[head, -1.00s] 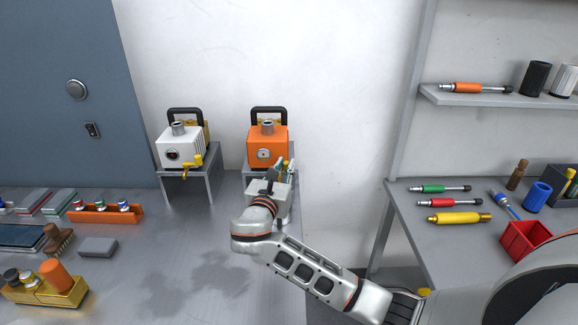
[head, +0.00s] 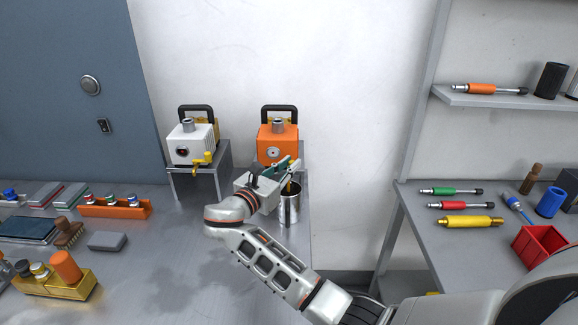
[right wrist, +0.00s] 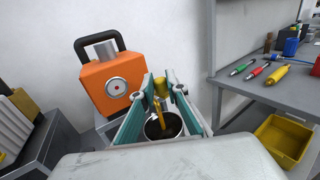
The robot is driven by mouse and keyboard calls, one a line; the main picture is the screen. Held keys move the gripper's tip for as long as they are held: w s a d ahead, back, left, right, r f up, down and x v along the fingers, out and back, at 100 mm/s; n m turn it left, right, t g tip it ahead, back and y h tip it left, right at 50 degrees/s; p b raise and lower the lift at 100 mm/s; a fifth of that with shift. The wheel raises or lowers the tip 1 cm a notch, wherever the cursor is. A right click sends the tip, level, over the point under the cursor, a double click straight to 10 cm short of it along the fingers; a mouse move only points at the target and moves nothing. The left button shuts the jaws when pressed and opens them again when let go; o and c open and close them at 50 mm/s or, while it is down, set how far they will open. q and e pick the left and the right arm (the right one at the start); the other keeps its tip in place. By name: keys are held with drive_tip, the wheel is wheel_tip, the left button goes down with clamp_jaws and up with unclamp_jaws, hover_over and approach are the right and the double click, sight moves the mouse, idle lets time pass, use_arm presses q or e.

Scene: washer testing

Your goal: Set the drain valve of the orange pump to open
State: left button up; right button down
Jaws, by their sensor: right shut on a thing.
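The orange pump (head: 277,143) with a black handle stands on a small grey stand against the back wall. It also shows in the right wrist view (right wrist: 113,84). Its yellow drain valve (right wrist: 160,88) is at the pump's lower right, between my right fingers. My right gripper (head: 291,168) is at the pump's front and shut on the valve; its teal-sided fingers also show in the right wrist view (right wrist: 162,82). A yellow lever points down over a metal can (head: 289,208). The fingers partly hide the valve, so its exact setting is unclear. My left gripper is out of view.
A white pump (head: 190,146) with a yellow valve stands on its own stand to the left. An orange rack (head: 115,208) and a grey block (head: 107,241) lie on the left bench. A side bench at right holds tools and a red bin (head: 538,246).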

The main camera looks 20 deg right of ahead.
drive_tip(key=c, duration=2)
unclamp_jaws()
drive_tip(key=shift+w, duration=0.1)
drive_tip(key=shift+r, duration=0.15)
wheel_tip(320, 180, up, 10)
drive_tip(key=shift+f, duration=0.1)
